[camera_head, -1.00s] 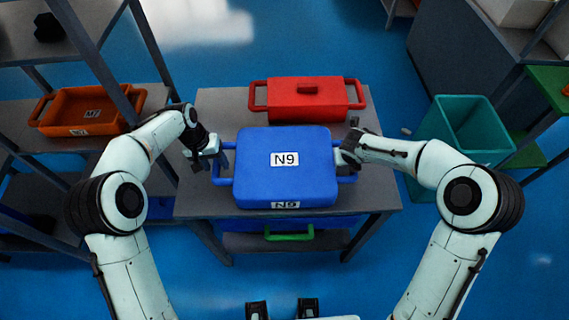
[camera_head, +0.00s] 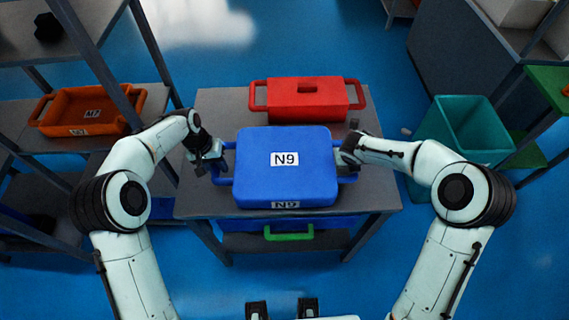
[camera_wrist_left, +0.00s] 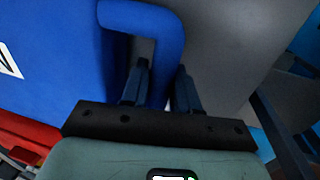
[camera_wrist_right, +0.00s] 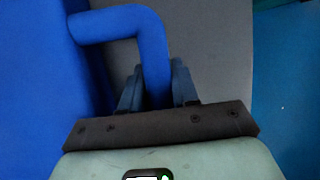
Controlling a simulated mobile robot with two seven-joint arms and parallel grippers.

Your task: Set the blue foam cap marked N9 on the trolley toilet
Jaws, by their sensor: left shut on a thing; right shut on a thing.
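The blue N9 piece (camera_head: 310,160) looks like a closed box-shaped block with white N9 labels on top and front and a loop handle on each side. It sits flat on a grey table (camera_head: 215,110). My left gripper (camera_head: 222,162) is shut on its left handle, which lies between the fingers in the left wrist view (camera_wrist_left: 160,80). My right gripper (camera_head: 345,160) is shut on its right handle, seen between the fingers in the right wrist view (camera_wrist_right: 153,70). No toilet is recognisable in any view.
A red lidded box (camera_head: 305,105) stands right behind the blue piece. An orange tray (camera_head: 85,122) is on a shelf at left. A teal open bin (camera_head: 440,130) stands at right. A lower shelf under the table holds a blue bin with a green handle (camera_head: 290,234).

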